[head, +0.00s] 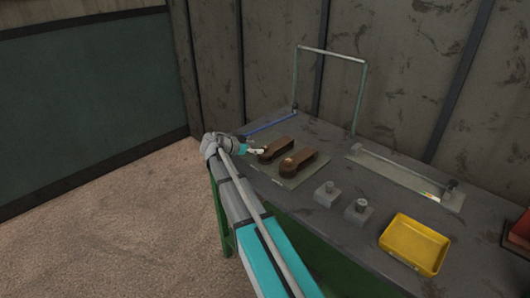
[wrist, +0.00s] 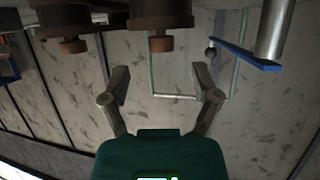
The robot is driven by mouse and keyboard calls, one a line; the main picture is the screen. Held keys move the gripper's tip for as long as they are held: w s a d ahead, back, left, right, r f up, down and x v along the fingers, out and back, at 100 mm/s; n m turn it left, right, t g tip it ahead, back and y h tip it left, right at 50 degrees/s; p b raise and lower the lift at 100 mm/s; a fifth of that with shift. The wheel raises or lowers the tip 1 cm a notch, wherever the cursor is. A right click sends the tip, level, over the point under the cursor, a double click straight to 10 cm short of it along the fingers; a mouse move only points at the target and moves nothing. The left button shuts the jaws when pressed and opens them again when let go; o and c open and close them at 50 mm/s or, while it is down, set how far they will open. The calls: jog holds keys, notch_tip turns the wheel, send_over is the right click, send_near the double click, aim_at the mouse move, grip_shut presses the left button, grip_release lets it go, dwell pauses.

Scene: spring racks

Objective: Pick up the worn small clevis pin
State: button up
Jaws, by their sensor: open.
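Two brown clevis-like parts lie side by side on a flat grey plate (head: 291,181): a far one (head: 290,147) and a near one (head: 305,169). A small brown pin head (head: 288,162) stands on the near part. The upside-down wrist view shows two brown pin heads, one at the left (wrist: 73,46) and one at the middle (wrist: 160,43). I cannot tell which is the worn small one. My gripper (head: 258,150) is open and empty at the far part's left end. Its fingers (wrist: 162,95) are spread apart in the wrist view, with no pin between them.
Two grey blocks with upright pegs, one left (head: 327,194) and one right (head: 358,211), stand near the bench's front edge. A yellow tray (head: 414,244) is right of them. A metal rail plate (head: 400,177) lies behind.

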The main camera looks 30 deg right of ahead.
aim_at(265, 147)
jog(key=shift+b+x, duration=0.95)
jog(key=shift+x, duration=0.95)
jog(key=shift+w+d+f, duration=0.15)
jog(key=shift+d+f, duration=0.2)
jog(key=shift+d, duration=0.2)
grip_shut()
